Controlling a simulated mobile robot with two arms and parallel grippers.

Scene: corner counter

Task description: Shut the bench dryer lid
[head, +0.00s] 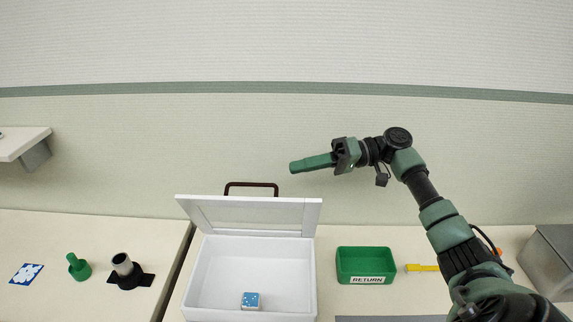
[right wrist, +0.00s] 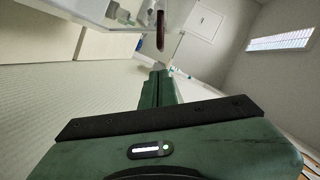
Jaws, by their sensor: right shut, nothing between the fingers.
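The bench dryer is a white open box (head: 201,285) on the counter. Its lid (head: 250,213) stands raised at the back, tilted, with a dark brown handle (head: 251,186) behind its top edge. A blue block with white marks (head: 251,300) lies inside the box. My right gripper (head: 293,167) is shut and empty, above and to the right of the handle, apart from the lid in the head view. In the right wrist view the closed fingers (right wrist: 160,72) point toward the handle (right wrist: 160,30), with a gap between them. My left gripper is not in view.
A green RETURN bin (head: 366,252) and a yellow tool (head: 422,268) are right of the dryer. A grey metal box (head: 548,262) stands far right. A green piece (head: 78,266), a dark holder (head: 126,271) and a blue-white card (head: 26,273) are left. The wall is behind.

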